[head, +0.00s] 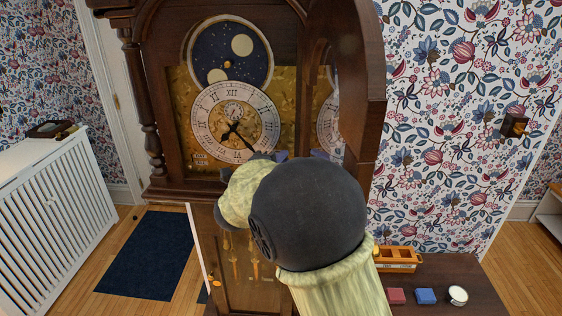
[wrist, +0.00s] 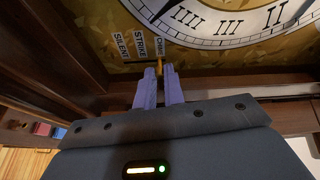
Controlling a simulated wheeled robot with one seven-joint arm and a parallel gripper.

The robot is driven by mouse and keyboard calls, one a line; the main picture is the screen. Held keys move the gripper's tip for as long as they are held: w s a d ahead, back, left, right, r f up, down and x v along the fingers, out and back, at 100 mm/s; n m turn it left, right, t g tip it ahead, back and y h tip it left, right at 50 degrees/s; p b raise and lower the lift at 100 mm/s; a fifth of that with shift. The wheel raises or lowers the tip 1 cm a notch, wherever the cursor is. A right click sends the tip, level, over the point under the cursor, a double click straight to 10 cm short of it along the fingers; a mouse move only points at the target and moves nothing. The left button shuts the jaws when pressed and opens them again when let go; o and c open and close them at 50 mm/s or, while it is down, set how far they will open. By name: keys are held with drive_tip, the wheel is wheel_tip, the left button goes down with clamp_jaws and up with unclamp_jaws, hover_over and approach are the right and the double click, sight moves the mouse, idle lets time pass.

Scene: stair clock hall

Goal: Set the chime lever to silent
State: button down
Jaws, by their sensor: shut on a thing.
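The chime lever (wrist: 160,66) is a small brass-orange tab at the edge of the gold dial plate (wrist: 205,60) in the wrist view. It stands at the label CHIME (wrist: 161,44); the labels STRIKE (wrist: 141,45) and SILENT (wrist: 121,46) lie to its left. My gripper (wrist: 159,78) has its two purple fingers shut on the lever. In the head view my gripper (head: 275,156) reaches the lower right of the clock face (head: 213,112), and my arm hides the lever and its labels there.
The tall wooden clock's glazed door (head: 345,100) stands open at the right. A dark table (head: 455,290) at the lower right holds an orange tray (head: 397,256), a red block (head: 396,296), a blue block (head: 426,296) and a white round pot (head: 458,295). A white radiator cover (head: 55,210) stands at the left.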

drive_tip(key=shift+f+b, duration=2.35)
drive_tip(key=shift+b, duration=0.05)
drive_tip(key=c, duration=1.5)
unclamp_jaws()
drive_tip(key=shift+f, duration=0.1)
